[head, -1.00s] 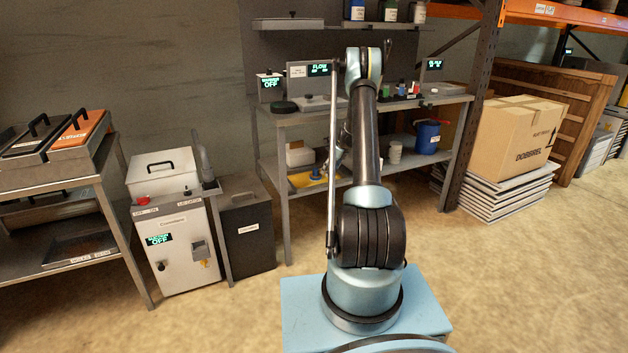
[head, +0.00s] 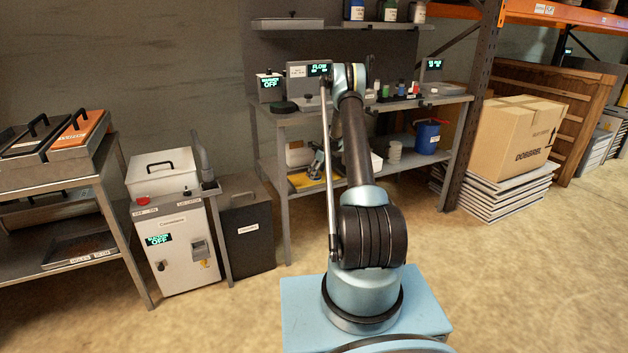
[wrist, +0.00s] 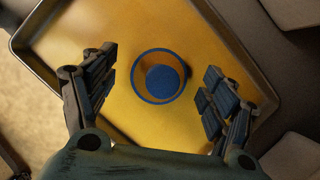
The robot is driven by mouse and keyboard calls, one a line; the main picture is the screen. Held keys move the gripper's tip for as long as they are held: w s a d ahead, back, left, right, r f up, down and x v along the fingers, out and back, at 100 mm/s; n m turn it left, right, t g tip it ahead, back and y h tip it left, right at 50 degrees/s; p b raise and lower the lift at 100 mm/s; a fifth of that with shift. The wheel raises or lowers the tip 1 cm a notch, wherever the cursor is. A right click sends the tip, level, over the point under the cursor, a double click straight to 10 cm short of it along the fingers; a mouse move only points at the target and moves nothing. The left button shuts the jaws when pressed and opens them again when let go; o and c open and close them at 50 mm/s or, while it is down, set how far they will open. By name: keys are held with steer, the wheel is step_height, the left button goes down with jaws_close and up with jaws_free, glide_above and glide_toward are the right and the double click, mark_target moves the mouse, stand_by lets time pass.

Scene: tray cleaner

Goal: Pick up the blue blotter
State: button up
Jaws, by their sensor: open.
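The blue blotter (wrist: 160,77) is a round piece with a blue rim and a blue disc in its middle. It sits on a yellow-floored tray with a dark rim (wrist: 33,62) in the wrist view. My gripper (wrist: 152,88) is open and empty, its fingers on either side of the blotter in the picture. I cannot tell the exact height between them. In the head view my gripper (head: 317,168) is over the yellow tray (head: 300,181) on the bench's lower shelf, and it mostly hides the blotter.
The steel bench (head: 281,160) has an upper top above the tray and a leg at the left. Floor in front is clear.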

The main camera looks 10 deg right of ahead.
steer(key=shift+w+a+f, duration=0.1)
steer(key=shift+a+f, duration=0.05)
steer(key=shift+f, duration=0.3)
steer(key=shift+c, duration=0.5)
steer(key=c, duration=1.1)
steer(key=shift+r, duration=0.15)
steer(key=shift+c, duration=0.2)
